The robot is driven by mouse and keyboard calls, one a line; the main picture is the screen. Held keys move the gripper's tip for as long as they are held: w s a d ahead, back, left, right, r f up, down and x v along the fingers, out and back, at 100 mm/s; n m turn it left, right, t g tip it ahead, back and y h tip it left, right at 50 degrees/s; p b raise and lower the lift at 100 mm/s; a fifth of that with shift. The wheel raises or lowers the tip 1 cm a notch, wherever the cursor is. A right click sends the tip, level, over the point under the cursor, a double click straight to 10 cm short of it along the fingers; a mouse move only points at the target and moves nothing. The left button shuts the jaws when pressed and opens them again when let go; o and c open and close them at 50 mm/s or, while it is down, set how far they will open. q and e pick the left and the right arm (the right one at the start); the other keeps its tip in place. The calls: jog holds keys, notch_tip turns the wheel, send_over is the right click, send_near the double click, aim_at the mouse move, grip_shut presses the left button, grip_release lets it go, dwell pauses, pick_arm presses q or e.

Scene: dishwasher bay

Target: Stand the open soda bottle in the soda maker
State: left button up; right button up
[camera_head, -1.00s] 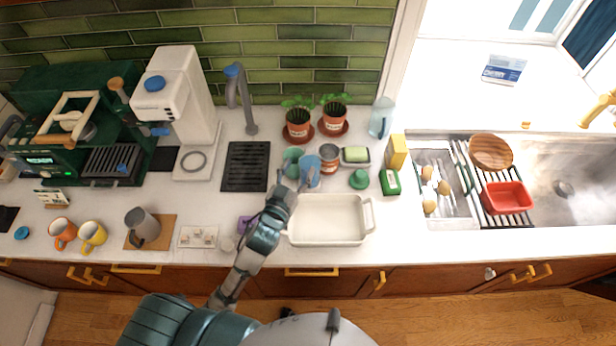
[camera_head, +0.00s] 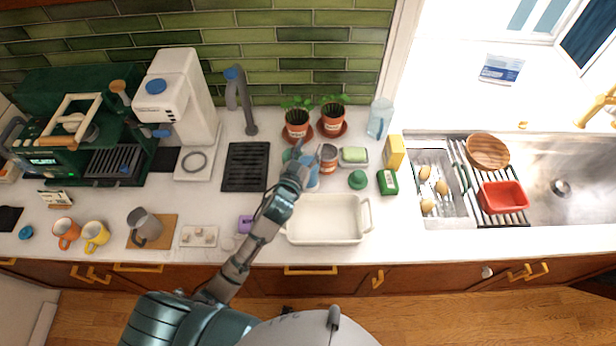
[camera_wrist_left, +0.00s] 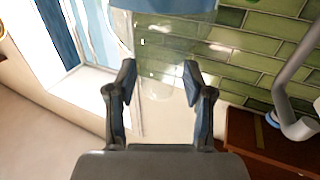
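That bottle appears to be the blue vessel of the head view. My right gripper is not in view.
A grey tap (camera_head: 243,98) and black drain grid (camera_head: 245,167) stand between the soda maker and my gripper. Potted plants (camera_head: 297,120), a tin (camera_head: 328,157) and a white dish (camera_head: 325,232) are close by. A clear blue jug (camera_head: 380,118) stands by the window.

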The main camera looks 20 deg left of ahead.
pick_arm(q)
jog(key=shift+d, duration=0.25)
grip_shut()
jog(key=shift+a+r, duration=0.1)
jog(key=shift+a, duration=0.05)
